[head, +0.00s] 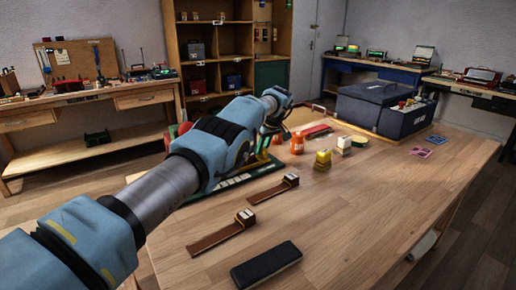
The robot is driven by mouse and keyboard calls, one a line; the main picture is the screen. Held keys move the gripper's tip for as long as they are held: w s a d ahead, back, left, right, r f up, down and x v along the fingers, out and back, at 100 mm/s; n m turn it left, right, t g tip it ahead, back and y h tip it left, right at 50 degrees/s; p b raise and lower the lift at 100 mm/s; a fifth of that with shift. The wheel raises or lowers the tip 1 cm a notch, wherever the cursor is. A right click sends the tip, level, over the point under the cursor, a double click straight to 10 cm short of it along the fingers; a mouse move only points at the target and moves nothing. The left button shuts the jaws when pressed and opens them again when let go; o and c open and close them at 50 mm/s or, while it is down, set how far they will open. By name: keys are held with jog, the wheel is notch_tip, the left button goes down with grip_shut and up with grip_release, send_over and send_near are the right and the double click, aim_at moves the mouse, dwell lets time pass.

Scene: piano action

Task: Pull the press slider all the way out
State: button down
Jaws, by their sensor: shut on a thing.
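The press (375,105) is a dark blue box with a lid and a panel of small knobs on its right side, at the back right of the wooden table. A pale slider (302,118) with a thin bar-like handle reaches out from its left side. My gripper (284,108) is at the slider's left end, shut on it. The fingertips are small and partly hidden by my wrist, so the exact grip point does not show clearly.
A green-edged frame lies beneath my arm. The right front is clear.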

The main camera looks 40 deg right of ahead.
jog(key=shift+d+r, duration=0.2)
jog(key=c, duration=0.8)
grip_release()
jog(key=shift+f, duration=0.15)
jog(key=shift+o, duration=0.2)
jog(key=b+v, duration=0.3)
jog(key=v, duration=0.7)
jog(key=shift+s+r, duration=0.2)
jog(key=shift+r, duration=0.15)
jog(key=shift+a, duration=0.1)
